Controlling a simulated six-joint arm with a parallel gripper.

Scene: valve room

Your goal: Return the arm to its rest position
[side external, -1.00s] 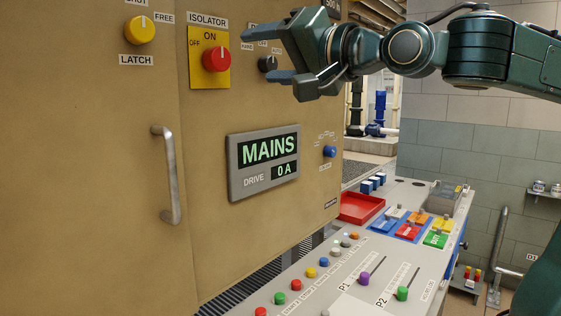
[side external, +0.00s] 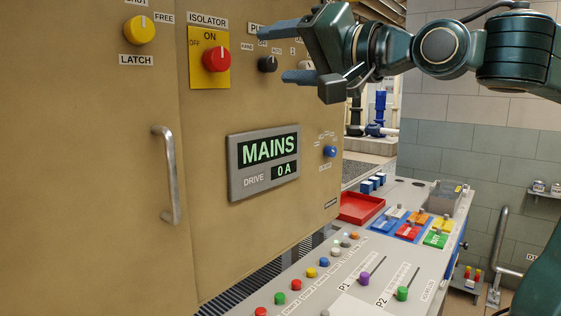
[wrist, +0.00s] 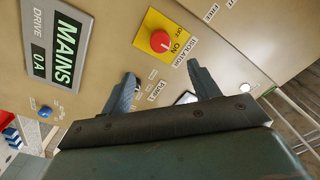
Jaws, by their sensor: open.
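My gripper (side external: 290,53) is open and empty in the side external view, high in front of the tan cabinet (side external: 90,180). Its two blue-grey fingers point left, toward the cabinet front. In the wrist view my gripper (wrist: 165,88) also shows open, with nothing between its fingers but the cabinet face behind.
The display (side external: 264,161) reads MAINS and DRIVE 0 A. A metal door handle (side external: 166,175) sticks out at left. Below my gripper, a desk carries a red tray (side external: 360,208), coloured buttons and two sliders. Open air lies between my gripper and the desk.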

